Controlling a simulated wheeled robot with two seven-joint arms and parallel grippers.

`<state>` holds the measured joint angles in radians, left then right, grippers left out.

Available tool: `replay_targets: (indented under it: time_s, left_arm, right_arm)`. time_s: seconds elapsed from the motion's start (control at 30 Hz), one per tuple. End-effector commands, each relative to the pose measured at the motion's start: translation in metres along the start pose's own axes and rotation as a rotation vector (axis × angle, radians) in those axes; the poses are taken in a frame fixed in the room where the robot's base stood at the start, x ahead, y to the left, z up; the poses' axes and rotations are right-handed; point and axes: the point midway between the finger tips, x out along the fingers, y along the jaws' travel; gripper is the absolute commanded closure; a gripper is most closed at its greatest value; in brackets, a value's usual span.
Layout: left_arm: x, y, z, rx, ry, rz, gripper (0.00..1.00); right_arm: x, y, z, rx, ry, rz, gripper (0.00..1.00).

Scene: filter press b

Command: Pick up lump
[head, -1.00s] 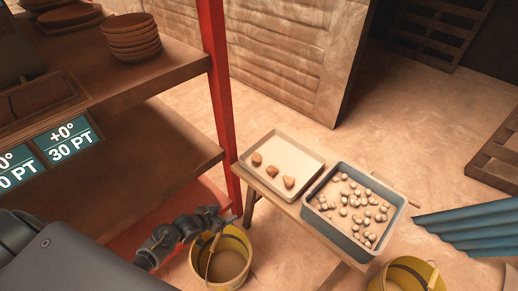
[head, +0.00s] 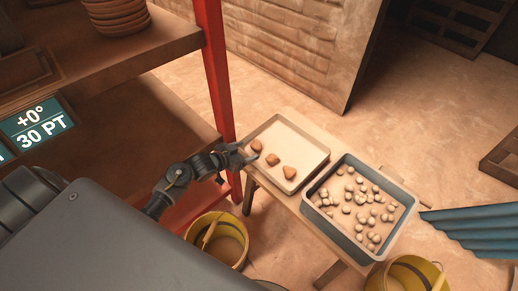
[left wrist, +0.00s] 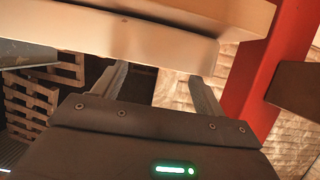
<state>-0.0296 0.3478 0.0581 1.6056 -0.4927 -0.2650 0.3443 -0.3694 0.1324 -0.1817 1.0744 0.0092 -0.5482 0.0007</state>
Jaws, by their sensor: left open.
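Three brown lumps lie in a pale shallow tray: one at the upper left (head: 257,145), one in the middle (head: 272,159) and one at the lower right (head: 289,172). The tray (head: 314,152) sits on a wooden bench. My left gripper (head: 248,155) is open and empty at the tray's left edge, close to the upper-left lump. In the left wrist view its two fingers (left wrist: 160,85) are apart, with a pale tray-like edge (left wrist: 130,42) just beyond them. No lump shows in that view. My right gripper is not in view.
A grey-blue bin (head: 408,205) of pale round pieces stands on the bench right of the tray. Yellow buckets stand below, one at left (head: 226,252), one at right (head: 412,272). A red post (head: 214,80) and shelves rise at left.

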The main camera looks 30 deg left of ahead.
Motion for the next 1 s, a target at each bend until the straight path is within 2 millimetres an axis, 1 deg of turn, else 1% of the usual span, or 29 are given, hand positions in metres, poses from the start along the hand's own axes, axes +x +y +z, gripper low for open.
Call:
replay_targets:
  time_s: [0.1,0.17,0.3,0.43,0.53,0.77,1.0]
  left_arm:
    - [0.003,0.0,0.0,0.0,0.001,0.0,0.28]
    - [0.009,-0.001,0.0,-0.001,0.001,0.001,0.28]
    - [0.031,-0.003,0.001,-0.001,0.001,0.002,0.28]
    - [0.047,-0.003,0.001,-0.001,0.001,0.001,0.28]
    - [0.052,-0.003,0.001,0.0,0.001,0.001,0.28]
    - [0.053,-0.004,0.001,0.001,0.0,0.0,0.28]
    - [0.053,-0.003,0.001,0.001,0.0,0.001,0.6]
  right_arm:
    - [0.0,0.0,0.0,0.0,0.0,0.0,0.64]
    - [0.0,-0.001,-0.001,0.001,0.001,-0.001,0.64]
    - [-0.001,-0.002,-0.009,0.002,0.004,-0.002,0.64]
    - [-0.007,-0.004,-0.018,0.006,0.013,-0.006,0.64]
    - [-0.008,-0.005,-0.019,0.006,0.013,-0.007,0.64]
    - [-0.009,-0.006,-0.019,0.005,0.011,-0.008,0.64]
    - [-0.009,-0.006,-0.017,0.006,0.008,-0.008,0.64]
